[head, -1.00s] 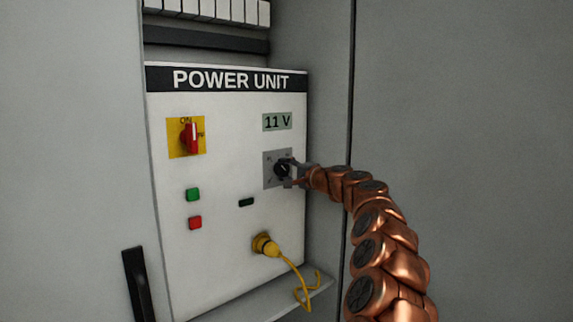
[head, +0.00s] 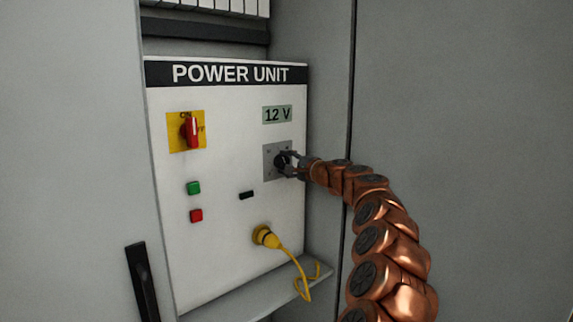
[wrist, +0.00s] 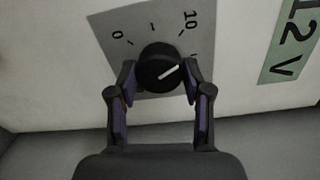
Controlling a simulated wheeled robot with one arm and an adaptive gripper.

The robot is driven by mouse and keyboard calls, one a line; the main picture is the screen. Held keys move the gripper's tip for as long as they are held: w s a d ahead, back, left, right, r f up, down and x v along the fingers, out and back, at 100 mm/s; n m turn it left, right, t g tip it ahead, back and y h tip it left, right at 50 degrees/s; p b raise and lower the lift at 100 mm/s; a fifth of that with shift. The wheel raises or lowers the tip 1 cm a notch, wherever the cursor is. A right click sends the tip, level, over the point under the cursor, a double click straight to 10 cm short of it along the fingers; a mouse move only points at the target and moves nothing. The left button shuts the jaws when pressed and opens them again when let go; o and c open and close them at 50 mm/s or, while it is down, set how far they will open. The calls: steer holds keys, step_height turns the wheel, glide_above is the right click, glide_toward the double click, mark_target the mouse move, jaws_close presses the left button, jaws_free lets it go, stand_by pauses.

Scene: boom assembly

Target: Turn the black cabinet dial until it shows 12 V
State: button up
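The black dial (wrist: 158,68) sits on a grey plate (wrist: 112,30) with marks from 0 to 10, and its white pointer line shows in the wrist view. The dial also shows in the head view (head: 281,161), partly hidden by my gripper. My gripper (wrist: 160,82) has one finger on each side of the dial, close to its rim; I cannot tell whether the fingertips press on it. The display (head: 277,114) above the dial reads 12 V, and it shows at the right in the wrist view (wrist: 292,40).
The white power unit panel (head: 220,235) carries a red switch on a yellow plate (head: 187,132), a green button (head: 194,188), a red button (head: 196,215) and a yellow plug with cable (head: 268,238). Cabinet walls stand close on both sides.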

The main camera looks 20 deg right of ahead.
steer(key=o, duration=0.4)
steer(key=v, duration=1.2)
stand_by(0.4)
stand_by(0.4)
